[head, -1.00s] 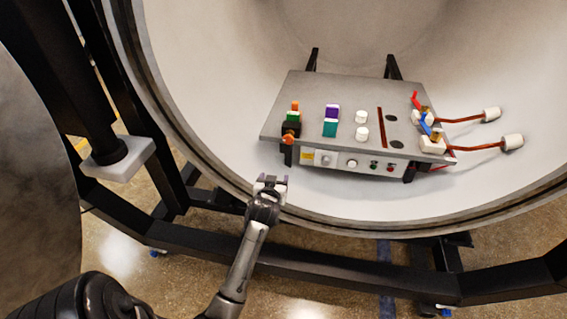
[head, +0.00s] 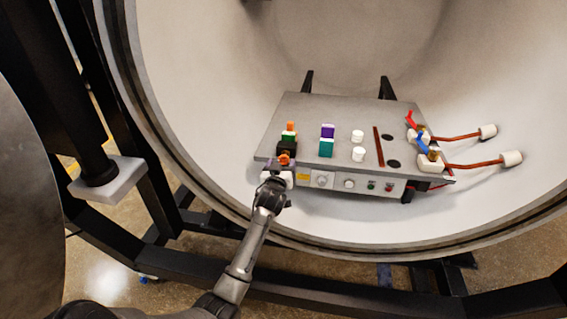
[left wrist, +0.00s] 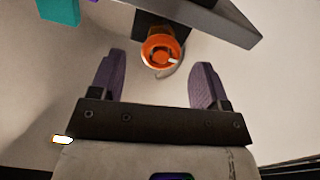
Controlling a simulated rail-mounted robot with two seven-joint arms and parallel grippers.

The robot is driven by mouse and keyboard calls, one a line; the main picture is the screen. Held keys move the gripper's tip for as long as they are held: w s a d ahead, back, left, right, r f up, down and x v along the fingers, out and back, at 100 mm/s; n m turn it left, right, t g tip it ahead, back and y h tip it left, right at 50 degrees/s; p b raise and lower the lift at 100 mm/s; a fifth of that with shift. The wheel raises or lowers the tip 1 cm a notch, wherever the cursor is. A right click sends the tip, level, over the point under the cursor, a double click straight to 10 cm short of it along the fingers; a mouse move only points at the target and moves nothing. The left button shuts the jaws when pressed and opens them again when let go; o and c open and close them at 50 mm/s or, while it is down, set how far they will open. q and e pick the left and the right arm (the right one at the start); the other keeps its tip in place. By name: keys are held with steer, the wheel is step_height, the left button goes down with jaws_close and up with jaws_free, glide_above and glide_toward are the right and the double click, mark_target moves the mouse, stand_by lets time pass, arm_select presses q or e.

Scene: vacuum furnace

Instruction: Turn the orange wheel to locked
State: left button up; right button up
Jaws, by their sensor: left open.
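The orange wheel (left wrist: 160,51) is a small round knob with a white mark at its right side, on a black mount at the edge of the grey panel. In the head view the wheel (head: 284,158) sits at the panel's front left corner. My left gripper (head: 273,173) is just in front of it. In the left wrist view the two purple fingers of my left gripper (left wrist: 158,82) are spread apart with nothing between them. The wheel lies just beyond and between the fingertips, apart from them. My right gripper is not in view.
The grey panel (head: 340,118) carries green, purple, teal and white blocks, red and blue levers (head: 421,139) and front buttons (head: 371,185). Copper rods (head: 470,164) with white ends reach right.

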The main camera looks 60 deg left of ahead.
mark_target(283, 160)
arm_select(q)
steer(key=shift+b+x, duration=0.45)
steer(key=shift+x, duration=1.4)
steer(key=shift+c, duration=0.2)
steer(key=c, duration=0.9)
